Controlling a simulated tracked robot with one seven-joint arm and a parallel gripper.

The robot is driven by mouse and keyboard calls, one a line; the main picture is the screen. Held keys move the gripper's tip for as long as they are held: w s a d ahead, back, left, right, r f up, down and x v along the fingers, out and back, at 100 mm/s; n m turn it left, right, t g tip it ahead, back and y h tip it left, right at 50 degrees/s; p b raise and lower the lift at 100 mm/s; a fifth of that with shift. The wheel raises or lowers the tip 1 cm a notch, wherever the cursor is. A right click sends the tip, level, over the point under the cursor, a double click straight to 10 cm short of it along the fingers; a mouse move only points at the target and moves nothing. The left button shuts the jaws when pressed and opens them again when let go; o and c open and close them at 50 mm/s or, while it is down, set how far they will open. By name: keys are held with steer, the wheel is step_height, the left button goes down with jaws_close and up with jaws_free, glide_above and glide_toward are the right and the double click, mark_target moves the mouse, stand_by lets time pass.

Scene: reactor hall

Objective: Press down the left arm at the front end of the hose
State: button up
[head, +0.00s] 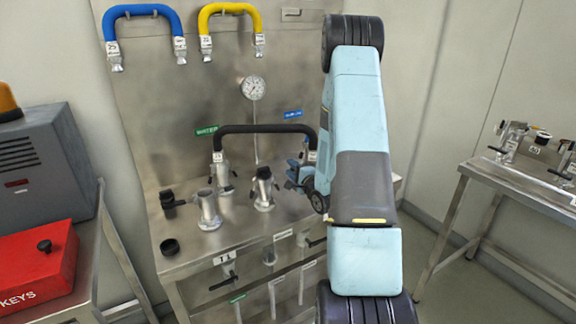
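A black hose (262,128) arches over the back of the steel bench (235,243). Its left end comes down on a metal pipe fitting (222,172). Its right end (311,150) carries a white tag and is beside my gripper. My gripper (297,176) is small in the view, close to and just below that right end. My own blue arm hides part of this area. I cannot tell whether the gripper touches the hose end or whether its fingers are open. The lever arms on the hose ends are too small to make out.
Two metal pipe stubs (208,211) and (264,190) stand on the bench in front of the hose. A gauge (253,88) is on the back panel, with blue (144,10) and yellow (229,8) hoses above. A red box (38,268) stands left; another table (520,178) stands right.

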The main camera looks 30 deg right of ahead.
steer(key=shift+w+d, duration=0.2)
steer(key=shift+w, duration=0.5)
